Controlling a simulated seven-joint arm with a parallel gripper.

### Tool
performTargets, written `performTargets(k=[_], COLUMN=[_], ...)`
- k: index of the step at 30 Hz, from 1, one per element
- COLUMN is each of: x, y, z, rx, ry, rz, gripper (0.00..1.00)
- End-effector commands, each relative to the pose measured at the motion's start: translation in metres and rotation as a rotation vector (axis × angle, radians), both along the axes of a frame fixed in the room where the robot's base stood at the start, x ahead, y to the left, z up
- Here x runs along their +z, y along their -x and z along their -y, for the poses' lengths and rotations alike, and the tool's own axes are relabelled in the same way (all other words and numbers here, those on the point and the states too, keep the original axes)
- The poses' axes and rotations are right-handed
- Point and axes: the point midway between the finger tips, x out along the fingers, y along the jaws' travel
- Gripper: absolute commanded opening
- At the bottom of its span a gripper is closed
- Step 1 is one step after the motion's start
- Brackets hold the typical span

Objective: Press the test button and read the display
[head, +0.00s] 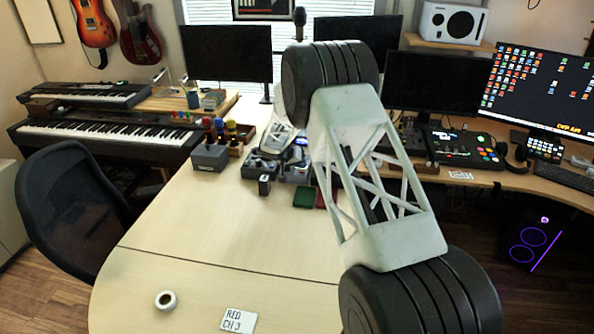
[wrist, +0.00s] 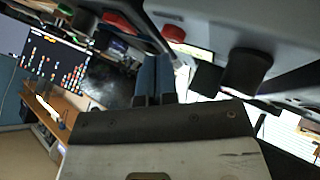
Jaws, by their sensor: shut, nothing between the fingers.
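In the wrist view, my gripper (wrist: 154,68) has its two blue-grey fingers together, with nothing between them. The fingertips point toward a grey panel that carries a red round part (wrist: 173,33), a second red part (wrist: 118,22) and a large black knob (wrist: 245,70). A gap or contact at the fingertips cannot be told. I cannot tell which part is the test button. No readable display shows on the panel. In the head view, a grey-blue device (head: 262,165) stands at the table's middle, partly hidden behind my arm.
A grey holder with coloured-handled tools (head: 208,157) stands left of the device. A small black box (head: 264,185), a green box (head: 305,197) and a dark red box (head: 322,199) stand in front. A white ring (head: 165,300) and a "RED CH 3" card (head: 238,320) lie nearer. The table's front-left is mostly clear.

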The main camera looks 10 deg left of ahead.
Motion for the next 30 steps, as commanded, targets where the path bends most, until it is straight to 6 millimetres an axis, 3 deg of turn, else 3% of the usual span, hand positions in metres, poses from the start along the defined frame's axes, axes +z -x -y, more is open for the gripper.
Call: performTargets(k=[30], x=[-0.0096], y=[0.0002], z=[-0.0002], rx=[0.000], ry=[0.000], rz=[0.000], gripper=[0.00])
